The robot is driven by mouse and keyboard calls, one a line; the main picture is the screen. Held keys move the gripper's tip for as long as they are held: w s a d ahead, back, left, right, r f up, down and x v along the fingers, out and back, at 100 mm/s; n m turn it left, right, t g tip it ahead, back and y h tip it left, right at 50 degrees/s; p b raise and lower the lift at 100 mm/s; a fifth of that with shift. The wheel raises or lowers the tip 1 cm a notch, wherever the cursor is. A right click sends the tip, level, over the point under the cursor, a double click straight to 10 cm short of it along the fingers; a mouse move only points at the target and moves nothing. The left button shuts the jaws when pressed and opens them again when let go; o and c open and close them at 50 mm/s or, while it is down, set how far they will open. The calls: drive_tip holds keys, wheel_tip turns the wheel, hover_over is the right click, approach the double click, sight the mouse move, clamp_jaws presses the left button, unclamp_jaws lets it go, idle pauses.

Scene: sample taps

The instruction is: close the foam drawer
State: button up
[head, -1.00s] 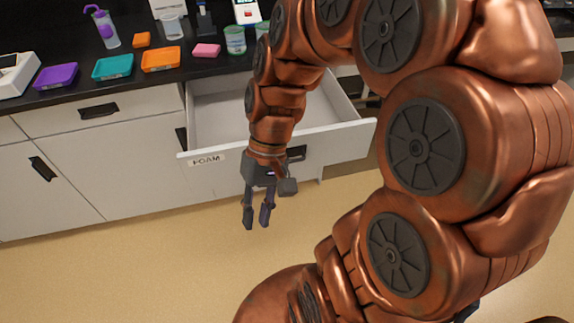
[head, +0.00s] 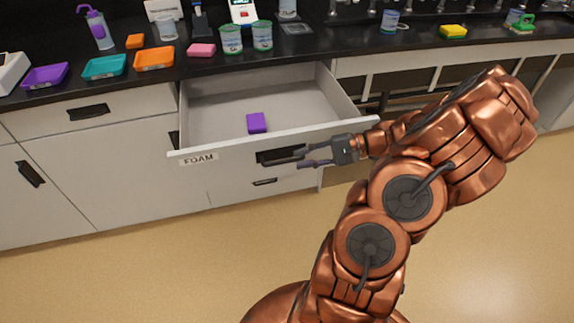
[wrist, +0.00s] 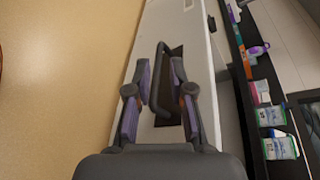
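The foam drawer (head: 225,158), white with a FOAM label on its front, is pulled out under the black counter in the head view. A purple block (head: 257,122) lies inside it. The drawer's dark handle (head: 268,157) is on its front. My gripper (head: 303,160) is at the right part of the front, its fingers pointing left toward the handle. In the wrist view my gripper (wrist: 160,72) is open, with a gap between the fingers, and the handle (wrist: 166,95) shows between and beyond them. I cannot tell whether they touch it.
The counter (head: 300,48) holds purple, teal and orange trays (head: 154,58), tubs (head: 231,40), a pink block (head: 201,50) and a purple bottle (head: 99,30). Closed cabinets (head: 85,170) stand left of the drawer. The floor (head: 120,270) in front is clear.

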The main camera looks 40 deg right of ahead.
sight(292, 161)
drive_tip(key=shift+m+t, duration=0.6)
drive_tip(key=shift+t, duration=0.2)
drive_tip(key=shift+w+a+f, duration=0.4)
drive_tip(key=shift+w+f, duration=0.15)
drive_tip(key=shift+w, duration=0.2)
drive_tip(key=shift+w+a+f, duration=0.45)
drive_tip(key=shift+w+f, duration=0.15)
drive_tip(key=shift+w, duration=0.1)
drive_tip(key=shift+w+a+f, duration=0.4)
drive_tip(key=shift+w+f, duration=0.15)
drive_tip(key=shift+w, duration=0.2)
drive_tip(key=shift+c, duration=0.3)
clamp_jaws()
drive_tip(key=shift+h, duration=0.3)
